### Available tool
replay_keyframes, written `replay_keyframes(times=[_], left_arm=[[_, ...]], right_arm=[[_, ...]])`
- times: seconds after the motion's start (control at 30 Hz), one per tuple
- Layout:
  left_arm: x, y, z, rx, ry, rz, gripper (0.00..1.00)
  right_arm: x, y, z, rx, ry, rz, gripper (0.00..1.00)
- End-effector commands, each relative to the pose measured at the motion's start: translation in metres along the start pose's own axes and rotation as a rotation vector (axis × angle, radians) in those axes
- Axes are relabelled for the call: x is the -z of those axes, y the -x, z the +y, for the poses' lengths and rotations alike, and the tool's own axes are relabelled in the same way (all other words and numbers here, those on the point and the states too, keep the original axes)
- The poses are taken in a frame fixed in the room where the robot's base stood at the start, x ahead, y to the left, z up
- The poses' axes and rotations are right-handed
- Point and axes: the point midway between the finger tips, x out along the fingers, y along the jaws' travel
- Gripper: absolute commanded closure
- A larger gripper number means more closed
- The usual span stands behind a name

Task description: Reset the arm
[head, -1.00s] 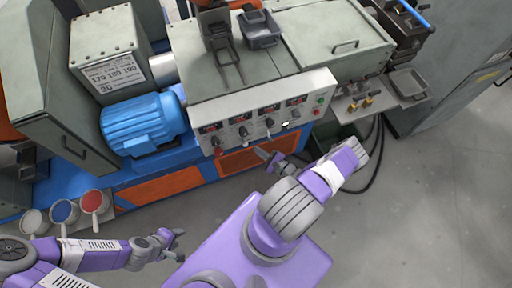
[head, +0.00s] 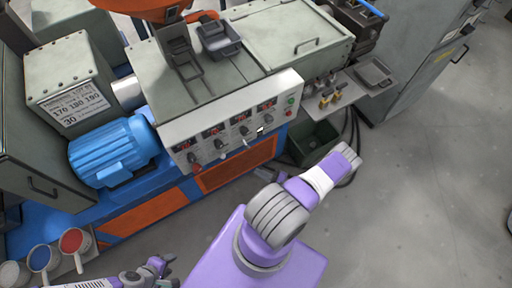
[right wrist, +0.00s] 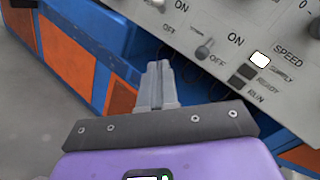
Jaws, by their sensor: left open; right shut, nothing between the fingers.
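My right arm (head: 275,215) reaches up from the bottom middle of the head view, bent at its wheel-like joint. Its gripper is mostly hidden behind the arm there. In the right wrist view, the right gripper (right wrist: 158,85) has its fingers together with nothing between them. It is in front of the machine's control panel (right wrist: 255,50), near the blue and orange lower front; I cannot tell the exact gap. My left gripper (head: 166,264) is low at the bottom left of the head view, open and empty, partly cut by the frame edge.
The machine's control panel (head: 235,122) with knobs and switches is close to the right arm. A blue motor (head: 115,150) and several scoops, one with red contents (head: 73,241), are at left. A dark green bin (head: 312,143) stands beside the machine. The floor at right is clear.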

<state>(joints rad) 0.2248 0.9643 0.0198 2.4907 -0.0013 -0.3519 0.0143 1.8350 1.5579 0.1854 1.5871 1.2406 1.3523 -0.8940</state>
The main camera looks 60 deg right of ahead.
Motion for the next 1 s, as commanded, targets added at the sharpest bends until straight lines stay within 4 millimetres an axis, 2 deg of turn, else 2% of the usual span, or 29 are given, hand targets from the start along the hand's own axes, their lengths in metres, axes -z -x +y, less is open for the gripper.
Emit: replay_keyframes(times=[0.3,0.43,0.57,0.6,0.67,0.8,0.9,1.0], left_arm=[[0.0,0.0,0.0,0.0,0.0,0.0,0.57],[0.0,-0.001,0.0,0.0,0.0,0.0,0.57],[0.0,-0.002,-0.001,0.0,0.0,0.0,0.57],[0.0,-0.003,-0.001,0.0,0.0,0.0,0.57],[0.0,-0.004,-0.002,0.0,0.0,0.0,0.57],[0.0,-0.006,-0.002,0.0,0.0,0.0,0.57],[0.0,-0.007,-0.003,0.0,0.0,0.0,0.57],[0.0,-0.009,-0.003,0.0,0.0,0.0,0.57]], right_arm=[[-0.001,-0.001,0.001,-0.004,-0.001,-0.002,1.0],[-0.013,-0.019,0.017,-0.106,-0.026,-0.046,1.0],[-0.05,-0.051,0.062,-0.391,-0.066,-0.146,1.0],[-0.065,-0.059,0.08,-0.508,-0.07,-0.181,1.0],[-0.086,-0.064,0.107,-0.688,-0.062,-0.225,1.0],[-0.126,-0.057,0.156,-1.079,0.028,-0.296,1.0],[-0.144,-0.044,0.178,-1.323,0.154,-0.329,1.0],[-0.154,-0.032,0.191,-1.524,0.328,-0.349,1.0]])
